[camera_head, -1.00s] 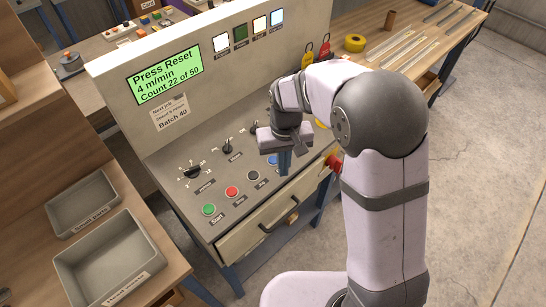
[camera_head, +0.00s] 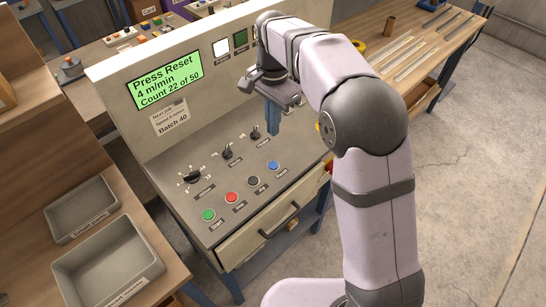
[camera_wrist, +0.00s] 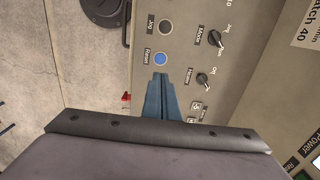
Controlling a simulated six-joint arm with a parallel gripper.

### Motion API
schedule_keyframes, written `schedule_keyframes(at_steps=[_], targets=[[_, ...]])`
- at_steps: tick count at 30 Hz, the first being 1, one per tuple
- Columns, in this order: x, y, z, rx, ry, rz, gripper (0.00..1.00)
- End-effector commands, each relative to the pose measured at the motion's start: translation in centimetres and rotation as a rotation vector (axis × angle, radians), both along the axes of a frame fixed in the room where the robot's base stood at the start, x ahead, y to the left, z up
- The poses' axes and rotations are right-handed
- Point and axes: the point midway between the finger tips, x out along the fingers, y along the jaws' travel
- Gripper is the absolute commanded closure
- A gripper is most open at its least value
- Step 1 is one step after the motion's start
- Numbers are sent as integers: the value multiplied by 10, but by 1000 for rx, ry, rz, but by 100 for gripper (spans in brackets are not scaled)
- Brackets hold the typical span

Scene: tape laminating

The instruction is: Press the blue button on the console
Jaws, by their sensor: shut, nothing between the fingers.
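The blue button (camera_head: 273,166) is at the right end of the button row on the console's sloped panel (camera_head: 228,182). It also shows in the wrist view (camera_wrist: 161,58), just beyond the fingertips, beside a label reading Reset. My gripper (camera_head: 272,131) is shut and empty, with its blue fingers pointing down above the panel. In the head view the fingertips are apart from the blue button, higher and toward the upright display panel. The closed fingers (camera_wrist: 160,78) also show in the wrist view.
Green (camera_head: 209,215), red (camera_head: 232,197) and black (camera_head: 253,181) buttons share the row. Several knobs, such as the large dial (camera_head: 192,177), stand behind it. The screen (camera_head: 164,81) reads "Press Reset". A drawer handle (camera_head: 279,220) sits below. Grey trays (camera_head: 108,262) are at left.

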Motion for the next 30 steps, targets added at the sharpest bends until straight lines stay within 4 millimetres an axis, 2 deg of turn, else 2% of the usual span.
schedule_keyframes(at_steps=[11, 17, 23, 30], targets=[[0, 0, 0, 1, -1, -6, 100], [0, 0, -9, -1, 1, -5, 100], [-1, 0, -33, -1, 3, -5, 100], [-1, 0, -76, -1, 4, -5, 100]])
